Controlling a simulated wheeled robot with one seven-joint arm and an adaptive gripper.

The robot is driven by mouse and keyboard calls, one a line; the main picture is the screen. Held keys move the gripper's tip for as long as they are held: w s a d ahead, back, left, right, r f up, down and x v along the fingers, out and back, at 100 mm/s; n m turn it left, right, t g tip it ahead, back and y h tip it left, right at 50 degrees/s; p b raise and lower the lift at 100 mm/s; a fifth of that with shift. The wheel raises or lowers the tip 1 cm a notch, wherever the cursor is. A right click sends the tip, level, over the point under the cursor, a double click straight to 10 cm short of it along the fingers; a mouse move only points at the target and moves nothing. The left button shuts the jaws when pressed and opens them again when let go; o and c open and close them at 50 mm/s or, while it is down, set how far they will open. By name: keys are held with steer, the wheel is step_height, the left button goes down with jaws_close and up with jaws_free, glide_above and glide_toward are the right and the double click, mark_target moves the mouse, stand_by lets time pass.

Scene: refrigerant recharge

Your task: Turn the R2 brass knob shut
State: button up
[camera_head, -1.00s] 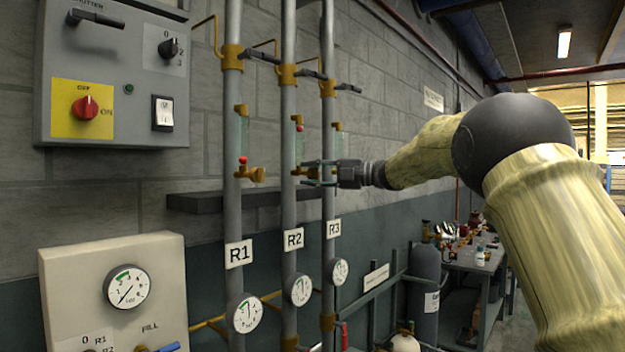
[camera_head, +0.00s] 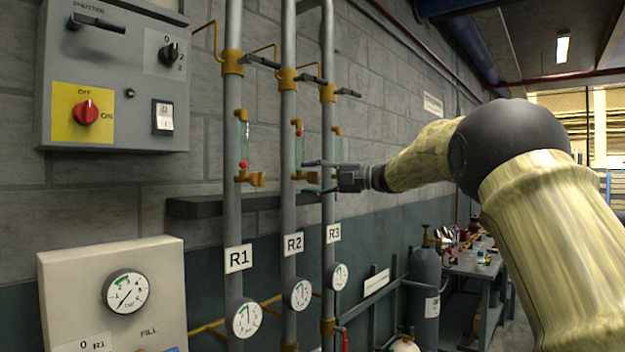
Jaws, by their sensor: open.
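The R2 brass knob (camera_head: 308,177) sits on the middle grey pipe (camera_head: 289,215), at the foot of its glass sight tube (camera_head: 299,150). A red float (camera_head: 298,123) shows near the top of that tube. My gripper (camera_head: 309,176) comes in from the right, past the R3 pipe. It is open, with one finger above and one below the R2 knob. I cannot tell whether either finger touches it. The R2 label (camera_head: 293,244) is on the pipe below. The R3 knob is hidden behind my gripper.
The R1 pipe (camera_head: 233,210) with its own brass knob (camera_head: 253,179) stands to the left. The R3 pipe (camera_head: 328,130) stands close by my gripper. A dark shelf (camera_head: 195,207) runs behind the pipes. A switch panel (camera_head: 60,100) is at upper left.

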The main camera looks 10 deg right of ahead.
steer(key=shift+d, duration=0.1)
steer(key=v, duration=1.2)
